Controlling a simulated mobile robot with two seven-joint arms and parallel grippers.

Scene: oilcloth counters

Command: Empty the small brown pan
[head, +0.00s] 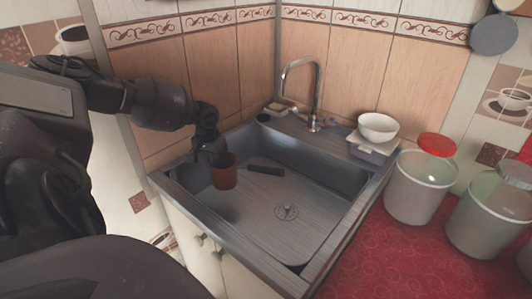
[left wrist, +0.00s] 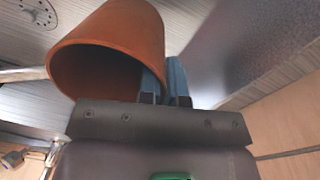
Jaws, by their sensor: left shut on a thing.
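The small brown pan (head: 224,176) is held over the left part of the metal sink (head: 330,222). My left gripper (head: 216,157) is shut on its rim. In the left wrist view the pan (left wrist: 135,28) shows as an orange-brown round vessel, its open mouth facing the camera. The two blue-grey fingers of the gripper (left wrist: 165,85) pinch the wall at the right of the mouth. The visible inside is dark and shows no contents; the deeper part is shadowed. A dark bar (head: 265,169) shows just right of the pan; I cannot tell whether it joins the pan. My right gripper is out of view.
A chrome faucet (head: 316,90) rises at the back of the sink. The drain (head: 287,211) is uncovered. A white bowl (head: 378,127) sits on a box at the back right. Clear canisters (head: 420,188) stand on the red counter (head: 370,260). Tiled walls close off the back.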

